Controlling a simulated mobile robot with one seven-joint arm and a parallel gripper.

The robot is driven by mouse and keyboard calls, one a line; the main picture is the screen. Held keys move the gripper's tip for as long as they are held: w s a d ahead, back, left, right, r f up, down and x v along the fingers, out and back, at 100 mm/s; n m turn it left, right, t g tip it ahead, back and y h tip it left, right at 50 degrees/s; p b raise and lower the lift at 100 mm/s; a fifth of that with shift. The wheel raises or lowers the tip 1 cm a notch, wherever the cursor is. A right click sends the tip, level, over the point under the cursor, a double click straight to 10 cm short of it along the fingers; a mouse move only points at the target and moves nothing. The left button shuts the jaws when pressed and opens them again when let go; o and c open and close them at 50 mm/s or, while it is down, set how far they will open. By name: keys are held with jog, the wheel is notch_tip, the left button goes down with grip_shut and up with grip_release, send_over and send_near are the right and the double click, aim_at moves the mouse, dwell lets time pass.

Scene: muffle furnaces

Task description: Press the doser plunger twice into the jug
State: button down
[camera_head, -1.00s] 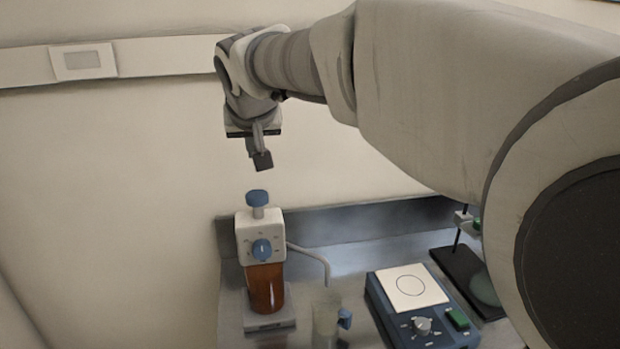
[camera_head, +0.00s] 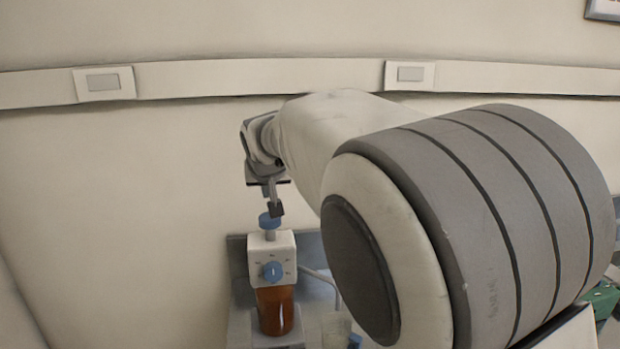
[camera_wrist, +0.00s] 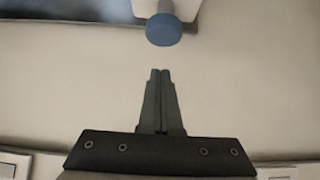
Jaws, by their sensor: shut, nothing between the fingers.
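The doser (camera_head: 272,258) is a white block with a blue side knob on an amber bottle (camera_head: 275,312). Its blue plunger cap (camera_head: 267,221) stands raised on top; in the wrist view the cap (camera_wrist: 163,29) is beyond my fingertips, with a gap between in the picture. My gripper (camera_head: 276,209) is shut and empty, pointing down just above the cap in the head view. Whether it touches the cap is hard to tell there. The clear jug (camera_head: 336,329) stands at the right of the bottle under the doser's spout tube, partly cut off by the frame and my arm.
My arm covers most of the bench to the right. A green object (camera_head: 601,300) shows at the far right edge. The wall behind carries a rail with sockets (camera_head: 104,83). The space left of the doser is clear.

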aim_at(271, 224)
notch_tip(271, 224, down, 4)
jog(key=shift+w+f, duration=0.15)
dwell(0.4)
jog(key=shift+f+b, duration=1.55)
jog(key=shift+f, duration=0.6)
notch_tip(271, 224, up, 5)
jog(key=p, duration=0.3)
jog(key=shift+d, duration=0.1)
jog(key=b+v, duration=0.1)
jog(key=v, duration=0.9)
jog(key=shift+f+b, duration=0.15)
jog(key=shift+b, duration=0.2)
